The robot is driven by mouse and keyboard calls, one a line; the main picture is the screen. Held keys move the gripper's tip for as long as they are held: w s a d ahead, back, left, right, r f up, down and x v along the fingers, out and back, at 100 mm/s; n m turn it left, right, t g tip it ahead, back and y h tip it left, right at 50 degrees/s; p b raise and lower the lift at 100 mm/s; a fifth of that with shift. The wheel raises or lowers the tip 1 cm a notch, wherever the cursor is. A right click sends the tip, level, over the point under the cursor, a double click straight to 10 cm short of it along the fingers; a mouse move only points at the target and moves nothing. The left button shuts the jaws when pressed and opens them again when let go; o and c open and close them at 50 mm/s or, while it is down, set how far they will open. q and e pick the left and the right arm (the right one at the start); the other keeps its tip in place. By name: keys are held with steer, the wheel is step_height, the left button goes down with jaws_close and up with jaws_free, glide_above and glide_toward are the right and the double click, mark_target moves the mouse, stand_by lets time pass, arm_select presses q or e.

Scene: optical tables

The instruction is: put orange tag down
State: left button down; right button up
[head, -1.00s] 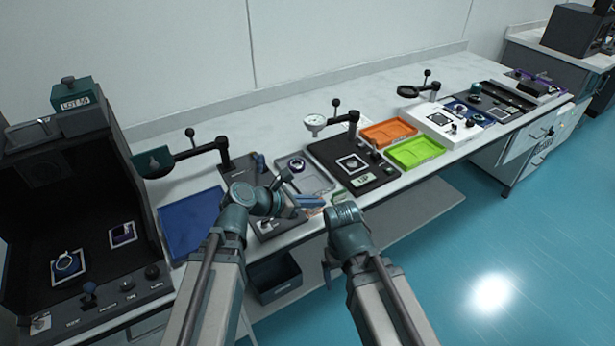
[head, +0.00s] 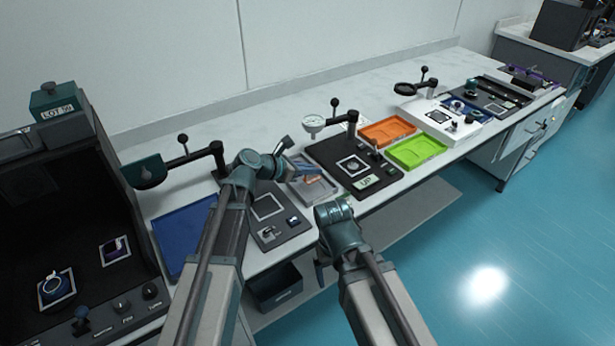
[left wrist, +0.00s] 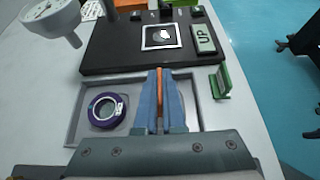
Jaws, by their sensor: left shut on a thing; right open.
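My left gripper (head: 312,172) is shut on the orange tag (left wrist: 159,88), which shows as a thin upright strip between the blue fingers in the left wrist view. The gripper is over the grey tray (head: 298,191), also in the left wrist view (left wrist: 73,126). A purple ring-shaped part (left wrist: 107,109) lies in the tray, left of the fingers. The fingers hide part of the tray, and I cannot tell whether the tag touches its floor. My right gripper (head: 322,266) is open at the table's front edge, partly hidden by its wrist.
A green tag (left wrist: 222,82) stands at the tray's right end in the left wrist view. A black fixture plate (head: 328,155) with an "UP" label and a dial gauge (head: 314,123) stand beyond. Orange (head: 388,131) and green (head: 417,152) trays lie farther right.

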mark_target(312, 178)
arm_select(q)
steer(key=shift+d+f+b, duration=0.1)
steer(key=shift+f+b, duration=0.2)
steer(key=shift+b, duration=0.05)
steer(key=shift+f+b, duration=1.35)
steer(key=shift+f, duration=0.05)
steer(key=shift+f, duration=0.15)
steer(key=c, duration=1)
jaws_free()
steer(key=shift+r, duration=0.25)
steer(key=p+v, duration=0.5)
steer(key=v, duration=0.5)
steer(key=shift+s+a+r, duration=0.1)
steer(key=shift+a, duration=0.2)
steer(key=shift+s+a+r+p, duration=0.25)
steer(key=shift+s+a+p, duration=0.15)
steer(key=shift+a, duration=0.15)
